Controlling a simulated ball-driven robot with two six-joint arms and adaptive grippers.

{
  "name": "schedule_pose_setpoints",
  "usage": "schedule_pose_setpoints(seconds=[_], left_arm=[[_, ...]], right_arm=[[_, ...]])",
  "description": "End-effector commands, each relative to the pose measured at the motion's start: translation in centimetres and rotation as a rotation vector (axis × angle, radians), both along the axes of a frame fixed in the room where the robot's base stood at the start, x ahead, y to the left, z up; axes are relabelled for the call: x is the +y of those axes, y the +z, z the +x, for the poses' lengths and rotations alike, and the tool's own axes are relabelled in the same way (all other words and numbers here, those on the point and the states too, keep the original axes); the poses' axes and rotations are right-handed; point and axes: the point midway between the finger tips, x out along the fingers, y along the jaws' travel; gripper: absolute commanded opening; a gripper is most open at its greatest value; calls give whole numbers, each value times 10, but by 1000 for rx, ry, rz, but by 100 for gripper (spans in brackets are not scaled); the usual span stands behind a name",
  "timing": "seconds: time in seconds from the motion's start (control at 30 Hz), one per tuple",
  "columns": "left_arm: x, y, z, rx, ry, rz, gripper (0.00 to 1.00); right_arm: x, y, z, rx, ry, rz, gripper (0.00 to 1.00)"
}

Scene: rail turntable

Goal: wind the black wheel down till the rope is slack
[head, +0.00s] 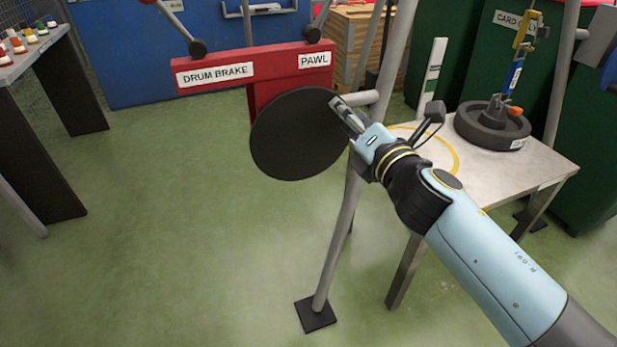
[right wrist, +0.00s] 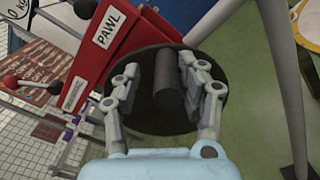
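The black wheel (head: 290,145) is a flat disc below the red bar, facing me. My right gripper (head: 345,112) is at its right edge in the head view. In the right wrist view, a dark cylindrical handle (right wrist: 168,88) stands out from the wheel (right wrist: 140,118) between the fingers of my right gripper (right wrist: 166,80). The fingers are apart, with a visible gap on the handle's left side. Whether the rope is taut cannot be told. My left gripper is not in view.
The red bar (head: 280,66) carries DRUM BRAKE and PAWL labels and black-knobbed levers. A grey frame leg (head: 342,235) stands close beside my right arm. The pale table (head: 540,165) with a yellow ring is at the right. Green floor (head: 180,220) is clear at the left.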

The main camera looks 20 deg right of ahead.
Motion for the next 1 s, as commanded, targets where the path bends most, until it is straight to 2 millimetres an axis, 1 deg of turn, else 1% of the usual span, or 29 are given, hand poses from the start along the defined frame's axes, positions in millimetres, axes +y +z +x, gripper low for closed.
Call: schedule_pose_setpoints(seconds=[0.07,0.37,0.47,1.0], left_arm=[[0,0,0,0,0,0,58],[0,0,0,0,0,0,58],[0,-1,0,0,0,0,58],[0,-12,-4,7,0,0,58]], right_arm=[[-1,-2,0,4,-4,-1,58],[-1,-4,-1,8,-4,-2,58],[-2,-4,-4,9,-5,-2,58],[-1,-5,-52,9,-4,-1,58]])
